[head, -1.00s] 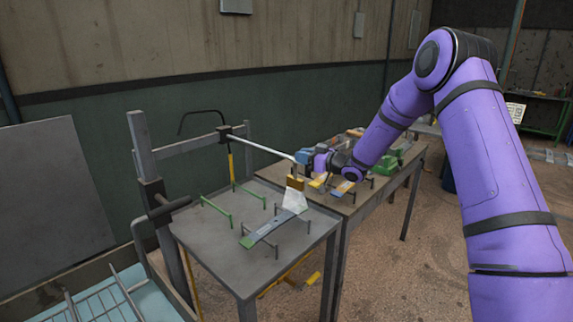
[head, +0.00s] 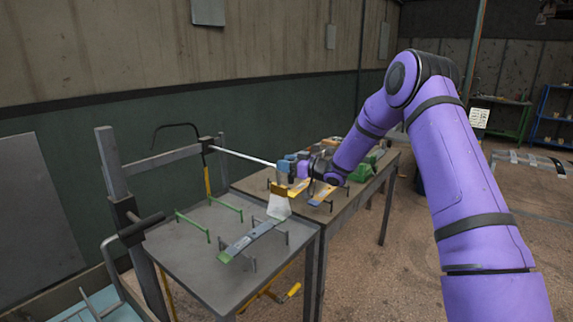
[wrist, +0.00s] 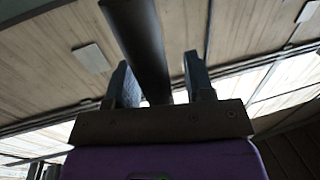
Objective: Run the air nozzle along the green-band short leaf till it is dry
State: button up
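The green-band leaf (head: 255,237) lies slantwise on small grey rests on the near table. Its green band (head: 227,256) is at the near left end. A brass nozzle (head: 279,189) points down over the leaf's far right end, and a pale spray cone (head: 279,207) fans from it onto that end. My gripper (head: 290,166) is at the end of the long grey lance above the nozzle. In the wrist view my gripper (wrist: 162,82) has a dark tube (wrist: 140,45) running between its fingers and seems closed around it. Remaining wetness on the leaf is too small to tell.
Empty green rests (head: 193,225) stand left of the leaf on the near table (head: 190,262). A grey post frame (head: 108,160) stands at its left. The farther table (head: 345,197) holds yellow-marked leaves (head: 321,195) and a green object (head: 362,172). A wire basket (head: 85,308) is at lower left.

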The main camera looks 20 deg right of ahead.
jog(key=v, duration=1)
jog(key=shift+s+d, duration=0.25)
